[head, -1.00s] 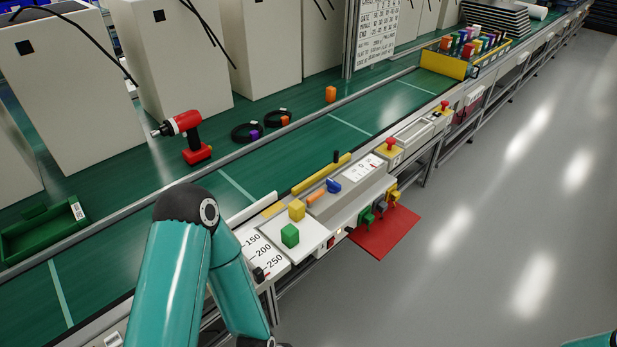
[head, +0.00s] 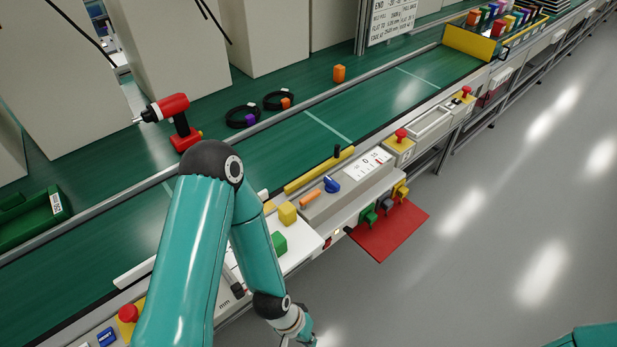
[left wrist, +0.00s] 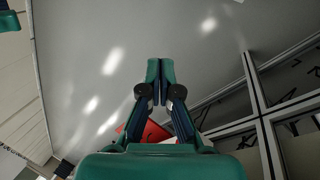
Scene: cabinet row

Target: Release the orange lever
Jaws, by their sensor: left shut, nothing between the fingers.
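My left gripper (head: 303,332) is low at the bottom of the head view, in front of the bench and well apart from the lever. In the left wrist view its fingers (left wrist: 160,66) are shut with nothing between them. The lever cannot be made out there. My right gripper is out of view.
Yellow (head: 287,213) and green (head: 279,243) cubes lie near the panel, partly beside my left arm. A yellow bar (head: 318,171) runs behind the panel. Coloured hooks and a red plate (head: 388,232) stick out in front. The floor at right is clear.

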